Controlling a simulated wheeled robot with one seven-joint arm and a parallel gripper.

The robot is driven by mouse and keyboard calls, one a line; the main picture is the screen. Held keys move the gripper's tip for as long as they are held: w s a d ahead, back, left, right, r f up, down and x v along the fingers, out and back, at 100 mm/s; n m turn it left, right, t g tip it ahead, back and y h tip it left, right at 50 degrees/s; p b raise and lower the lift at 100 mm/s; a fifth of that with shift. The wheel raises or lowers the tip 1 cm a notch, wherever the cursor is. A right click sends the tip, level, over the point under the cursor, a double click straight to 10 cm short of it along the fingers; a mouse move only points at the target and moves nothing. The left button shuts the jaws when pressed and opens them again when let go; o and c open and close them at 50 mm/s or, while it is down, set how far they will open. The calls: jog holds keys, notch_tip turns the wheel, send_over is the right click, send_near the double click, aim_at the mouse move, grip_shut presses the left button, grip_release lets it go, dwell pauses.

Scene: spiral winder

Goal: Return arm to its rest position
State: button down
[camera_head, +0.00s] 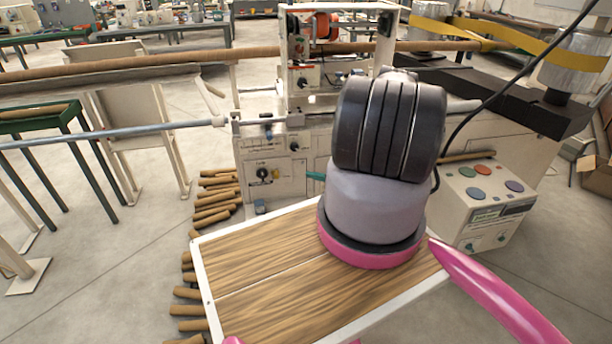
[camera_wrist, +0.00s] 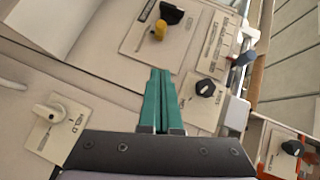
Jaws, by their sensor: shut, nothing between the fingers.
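My gripper shows in the wrist view (camera_wrist: 160,74) with its two teal fingers shut together and empty. In front of it is the cream panel of the winding machine, with a black knob (camera_wrist: 205,88) right of the fingers, a yellow knob (camera_wrist: 159,31) beyond the tips and a pale lever knob (camera_wrist: 48,113) at left. I cannot tell the exact gap to the panel. In the head view my arm stands folded in front of the winding machine (camera_head: 262,150) and hides part of it. Only a small teal bit of my gripper (camera_head: 315,175) shows there, left of the arm.
A control box (camera_head: 485,200) with coloured buttons stands at right. A long brown tube (camera_head: 150,62) and a metal shaft (camera_head: 120,132) reach in from the left. Several brown tubes (camera_head: 214,197) lie on the floor by the machine. Open floor shows at lower left.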

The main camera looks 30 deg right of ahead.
dwell(0.5)
jog(key=w+a+r+n+g+y, duration=0.15)
jog(key=a+r, duration=0.25)
jog(key=r, duration=0.7)
jog(key=w+a+r+n+g+y, duration=0.1)
jog(key=w+a+r+n+g, duration=0.15)
jog(key=r, duration=0.85)
jog(key=w+a+r+n+g+y, duration=0.1)
jog(key=a+r+g+y, duration=0.2)
jog(key=r, duration=0.8)
jog(key=s+a+r+n+g+h, duration=0.1)
jog(key=s+a+r, duration=0.15)
jog(key=r, duration=0.35)
jog(key=s+a+r+n+g+h, duration=0.1)
jog(key=s+a+r+g+h, duration=0.1)
jog(key=a+r, duration=0.25)
jog(key=s+a+r+h, duration=0.2)
jog(key=s+a+r, duration=0.1)
jog(key=s+r, duration=0.45)
jog(key=s+a+r+h, duration=0.2)
jog(key=s+a+r, duration=0.2)
jog(key=s+r, duration=0.4)
jog(key=s+r+m+t+h, duration=0.1)
jog(key=s+r+t+h, duration=0.2)
jog(key=s+r, duration=0.4)
jog(key=s, duration=0.8)
jog(key=shift+s+d+r+t+h, duration=0.15)
jog(key=shift+s+d+t+h, duration=0.05)
jog(key=shift+t+h, duration=0.15)
